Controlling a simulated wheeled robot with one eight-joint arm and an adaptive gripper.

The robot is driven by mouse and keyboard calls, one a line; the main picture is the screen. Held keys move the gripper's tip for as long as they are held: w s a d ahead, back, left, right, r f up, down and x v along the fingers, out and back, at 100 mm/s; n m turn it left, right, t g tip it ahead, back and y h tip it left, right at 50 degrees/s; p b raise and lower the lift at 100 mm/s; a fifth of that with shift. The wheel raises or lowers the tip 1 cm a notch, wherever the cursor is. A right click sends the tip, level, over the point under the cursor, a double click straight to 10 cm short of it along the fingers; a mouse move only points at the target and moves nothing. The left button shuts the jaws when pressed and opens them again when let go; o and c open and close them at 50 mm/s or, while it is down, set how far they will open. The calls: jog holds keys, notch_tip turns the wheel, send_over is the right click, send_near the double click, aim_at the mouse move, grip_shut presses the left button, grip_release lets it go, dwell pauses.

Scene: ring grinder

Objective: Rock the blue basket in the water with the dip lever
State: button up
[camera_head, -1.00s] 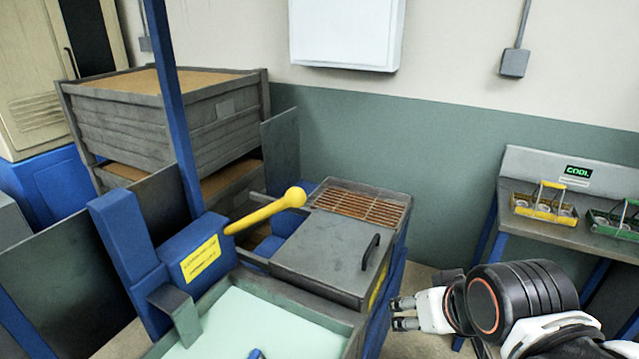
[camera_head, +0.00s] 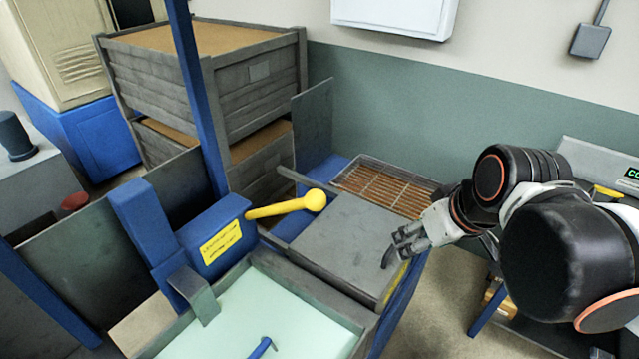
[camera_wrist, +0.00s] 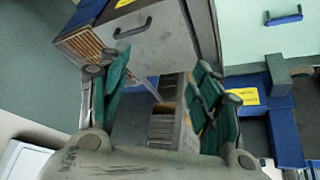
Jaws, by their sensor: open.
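The yellow dip lever (camera_head: 285,207) with its ball end sticks out to the right from a blue housing (camera_head: 215,240), above the tank's back side. The tank of pale green water (camera_head: 285,305) lies in front. A blue handle-like piece (camera_head: 262,347) shows in the water; it also shows in the wrist view (camera_wrist: 284,19). The rest of the basket is not visible. My gripper (camera_head: 398,246) is open and empty, right of the lever ball and apart from it, near the grey lid's handle. Its green fingers show in the wrist view (camera_wrist: 160,88), where I cannot make out the lever.
The grey lid (camera_head: 340,245) with a dark handle (camera_head: 391,256) lies beside the tank, a brown grate (camera_head: 385,190) behind it. A blue post (camera_head: 195,90) and grey crates (camera_head: 215,85) stand behind left. A bench with a lit display (camera_head: 632,173) stands right.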

jog(key=w+a+r+n+g+y+p, duration=0.1)
jog(key=w+a+r+n+g+p, duration=0.1)
jog(key=w+a+r+n+p, duration=0.35)
jog(key=n+g+y+p, duration=0.2)
jog(key=n+p, duration=0.3)
jog(key=p, duration=0.5)
send_near(320, 194)
jog(key=b+x, duration=0.8)
jog(key=x, duration=0.4)
jog(key=shift+f, duration=0.25)
grip_shut()
jog(key=s+d+f+y+b, duration=0.2)
jog(key=d+f+b, duration=0.2)
jog(key=f+b, duration=0.6)
jog(key=shift+s+d+f+t, duration=0.25)
jog(key=shift+s+d+t, duration=0.1)
jog(key=shift+t, duration=0.05)
grip_release()
